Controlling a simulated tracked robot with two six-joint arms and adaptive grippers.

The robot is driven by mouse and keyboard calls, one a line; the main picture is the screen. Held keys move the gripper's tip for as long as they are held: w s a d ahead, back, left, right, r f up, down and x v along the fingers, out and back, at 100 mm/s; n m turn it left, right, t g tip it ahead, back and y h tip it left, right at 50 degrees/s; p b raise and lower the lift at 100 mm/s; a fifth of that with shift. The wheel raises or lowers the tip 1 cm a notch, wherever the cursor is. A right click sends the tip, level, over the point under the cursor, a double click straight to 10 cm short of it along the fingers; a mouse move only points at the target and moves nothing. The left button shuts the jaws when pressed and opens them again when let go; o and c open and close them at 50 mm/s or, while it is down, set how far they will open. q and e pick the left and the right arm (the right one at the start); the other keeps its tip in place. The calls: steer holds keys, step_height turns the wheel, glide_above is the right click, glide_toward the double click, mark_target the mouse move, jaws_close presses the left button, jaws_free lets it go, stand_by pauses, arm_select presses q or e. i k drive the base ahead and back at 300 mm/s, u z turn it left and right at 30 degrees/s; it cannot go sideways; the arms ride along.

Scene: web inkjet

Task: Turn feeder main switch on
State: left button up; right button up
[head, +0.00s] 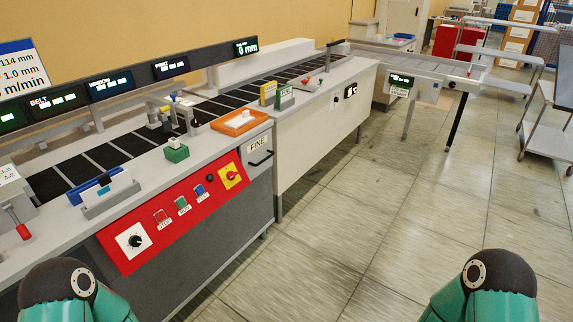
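A red control panel (150,255) is on the front of the near machine. At its right end is a red rotary switch (231,176) on a yellow square plate; it looks like a main switch, but its position is too small to read. Nothing touches it. Left of it are a small black knob (210,178), several small push buttons marked STOP, RUN and TEST, and a black dial (134,240) on a white plate. Both of my arms show only as dark and green links at the bottom edge; neither gripper is in view.
A drawer labelled FINE (257,146) with a handle is right of the panel. An orange tray (239,122), a green block (176,150) and a blue-and-white holder (108,192) stand on the machine top. The tiled floor (340,240) in front is clear. Carts (548,130) stand at the right.

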mark_target(230, 175)
steer(key=z, duration=0.1)
steer(key=i, duration=1.5)
steer(key=u, duration=0.65)
